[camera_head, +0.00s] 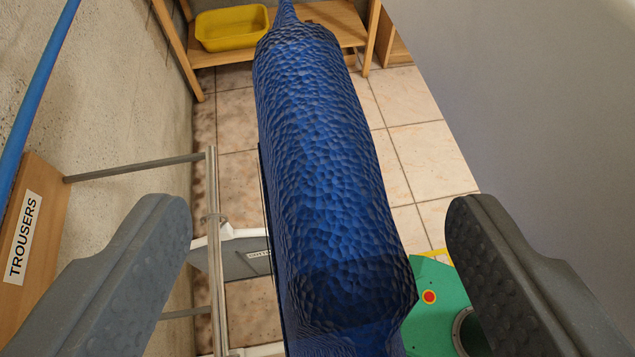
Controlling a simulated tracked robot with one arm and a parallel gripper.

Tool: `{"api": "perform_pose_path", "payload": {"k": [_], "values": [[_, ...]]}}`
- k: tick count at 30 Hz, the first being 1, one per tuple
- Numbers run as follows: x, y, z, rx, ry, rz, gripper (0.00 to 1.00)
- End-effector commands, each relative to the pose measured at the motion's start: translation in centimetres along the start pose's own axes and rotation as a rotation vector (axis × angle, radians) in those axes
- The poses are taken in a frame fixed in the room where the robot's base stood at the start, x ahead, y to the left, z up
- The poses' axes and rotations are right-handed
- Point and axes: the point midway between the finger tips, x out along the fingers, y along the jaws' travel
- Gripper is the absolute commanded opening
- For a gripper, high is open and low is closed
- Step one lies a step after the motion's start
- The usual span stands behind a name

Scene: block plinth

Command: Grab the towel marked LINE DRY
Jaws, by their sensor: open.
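A long blue thing with a dimpled surface (325,150) runs down the middle of the camera view, narrowing to a thin strip at its far end. It may be the towel, but I see no LINE DRY marking on its visible face. My gripper (318,205) is open, one grey finger to each side of the blue thing in the picture, with visible gaps on both sides. I cannot tell how far below the fingers it lies. A small label (259,254) shows lower left, partly hidden behind the blue thing. Its lettering is too small to read surely.
A metal rail frame (216,260) stands left of the blue thing. A wooden board marked TROUSERS (45,190) and a blue pole (35,85) are along the left wall. A yellow tub (232,28) sits on a wooden shelf behind. A large grey panel (540,100) fills the right.

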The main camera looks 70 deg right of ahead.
Motion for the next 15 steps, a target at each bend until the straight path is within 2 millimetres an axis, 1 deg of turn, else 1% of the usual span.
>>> {"api": "perform_pose_path", "payload": {"k": [3, 6, 8, 10, 15], "values": [[1.4, 0.2, -0.5, -0.004, 0.003, 0.004, 0.7], [2.8, 0.1, -0.4, -0.002, 0.002, 0.002, 0.7], [3.4, 0.1, -0.4, -0.003, 0.001, 0.002, 0.7], [3.7, 0.2, -0.3, -0.002, 0.001, 0.002, 0.7], [3.7, 0.1, -0.2, 0.0, 0.001, 0.0, 0.7]]}}
